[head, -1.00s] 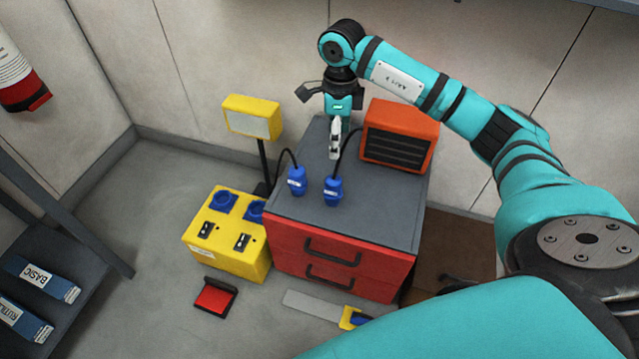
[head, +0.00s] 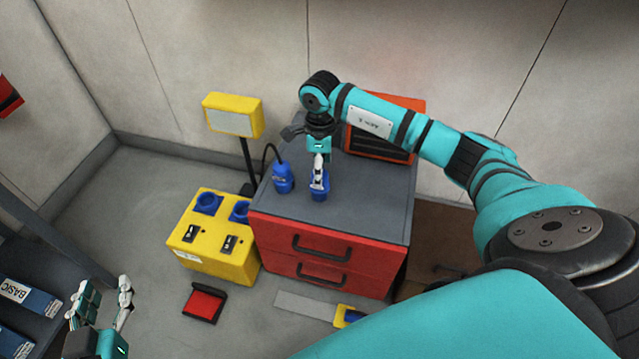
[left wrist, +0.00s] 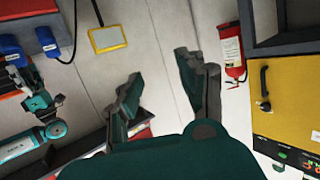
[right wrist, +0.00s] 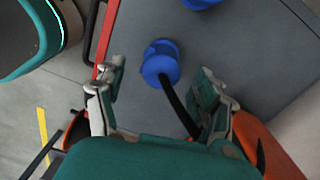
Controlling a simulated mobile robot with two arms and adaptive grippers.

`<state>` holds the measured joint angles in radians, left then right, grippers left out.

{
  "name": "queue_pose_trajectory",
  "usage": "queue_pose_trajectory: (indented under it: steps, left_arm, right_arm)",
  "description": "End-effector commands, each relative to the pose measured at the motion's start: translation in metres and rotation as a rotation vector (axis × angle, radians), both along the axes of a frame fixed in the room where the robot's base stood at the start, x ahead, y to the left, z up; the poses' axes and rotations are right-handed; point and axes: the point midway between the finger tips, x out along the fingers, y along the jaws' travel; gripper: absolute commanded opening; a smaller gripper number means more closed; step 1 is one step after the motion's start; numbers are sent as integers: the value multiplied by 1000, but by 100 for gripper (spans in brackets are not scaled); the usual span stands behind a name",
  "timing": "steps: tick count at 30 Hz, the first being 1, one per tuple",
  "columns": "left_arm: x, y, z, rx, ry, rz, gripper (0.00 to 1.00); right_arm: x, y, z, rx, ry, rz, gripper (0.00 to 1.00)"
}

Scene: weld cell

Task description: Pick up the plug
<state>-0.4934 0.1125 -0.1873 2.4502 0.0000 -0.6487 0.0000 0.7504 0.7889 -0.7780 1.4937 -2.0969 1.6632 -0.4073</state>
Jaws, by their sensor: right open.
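Two blue plugs with black cables are on the grey top of the red drawer cabinet. One plug (head: 319,190) is at my right gripper (head: 318,174); the other plug (head: 283,178) stands to its left. In the right wrist view the first plug (right wrist: 160,62) lies between my right gripper's open fingers, with a gap on each side. The second plug (right wrist: 200,3) is cut off at the top edge there. My left gripper (head: 106,287) is open and empty at the lower left, far from the plugs. Both plugs show at the left wrist view's left edge.
A yellow socket box (head: 212,245) stands left of the red drawer cabinet (head: 320,254), with a yellow lamp (head: 233,115) behind. An orange louvred box (head: 385,140) sits on the cabinet top behind my right arm. A fire extinguisher (left wrist: 232,50) hangs on the wall.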

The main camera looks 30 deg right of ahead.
Motion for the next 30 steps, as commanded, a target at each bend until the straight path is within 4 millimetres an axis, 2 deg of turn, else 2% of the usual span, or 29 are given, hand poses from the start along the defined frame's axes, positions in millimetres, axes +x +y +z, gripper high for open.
queue_pose_trajectory:
  steps: [1, 9, 19, 30]
  left_arm:
    - [4, -2, 6, -13, -51, -3, 40]
    - [12, -11, 47, -69, -273, -18, 40]
    - [12, -11, 54, -77, -304, -20, 40]
    - [12, -12, 54, -76, -303, -20, 40]
  right_arm:
    - [1, 0, -10, 1, 2, -1, 70]
    - [2, 0, -35, 0, 1, -1, 70]
    - [2, 0, -38, 0, 0, 0, 69]
    - [2, 0, -38, 0, 0, 0, 21]
